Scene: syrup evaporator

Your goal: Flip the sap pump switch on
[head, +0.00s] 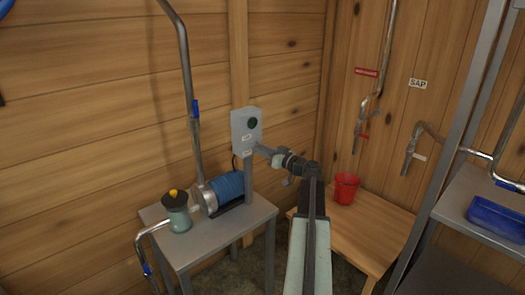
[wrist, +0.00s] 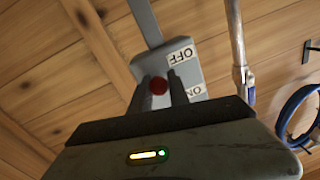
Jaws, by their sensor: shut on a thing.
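The grey switch box (head: 240,134) stands on a post beside the pump, with a dark green round disc on its upper face. In the wrist view the box (wrist: 187,72) appears upside down, with white OFF and ON labels. A red round knob (wrist: 158,86) shows between my fingers, in front of the box. My gripper (head: 258,149) is at the box's lower right front; in the wrist view its two fingers (wrist: 164,90) are closed on the red knob. Which label the knob's lever points to cannot be told.
The pump with its blue motor (head: 229,185) sits on a grey metal table (head: 187,251), with a capped jar (head: 177,211) beside it. A red bucket (head: 346,188) stands on a wooden table (head: 373,232) to the right. Pipes and a blue tray (head: 497,214) lie further right.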

